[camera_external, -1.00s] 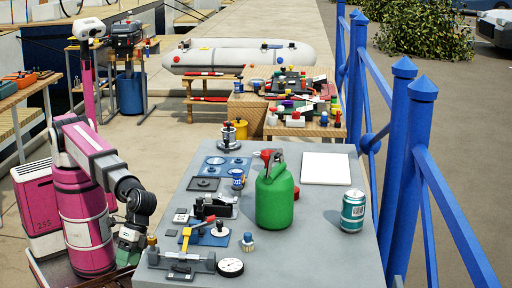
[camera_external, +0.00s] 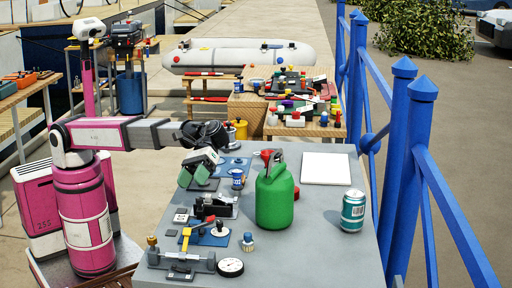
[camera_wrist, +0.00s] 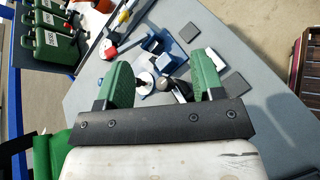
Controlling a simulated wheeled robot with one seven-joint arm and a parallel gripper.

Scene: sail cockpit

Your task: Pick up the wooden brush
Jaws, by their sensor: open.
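I cannot clearly pick out a wooden brush in either view. A small piece with a blue top and a pale, tan lower part (camera_external: 248,242) stands near the table's front; it is too small to name surely. My gripper (camera_external: 197,176) hangs tilted over the left side of the grey table (camera_external: 330,232), with green fingers apart and nothing between them. In the wrist view my gripper (camera_wrist: 166,78) is open, its two green fingers framing a blue and grey fitting (camera_wrist: 160,50) that lies beyond them on the table.
A green jug (camera_external: 275,200) with a red cap stands mid-table. A teal can (camera_external: 353,210) and a white board (camera_external: 326,168) are to its right. A black device (camera_external: 214,207), a yellow-handled tool (camera_external: 187,236) and a round dial (camera_external: 230,267) lie at left. Blue railing (camera_external: 398,160) borders the right.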

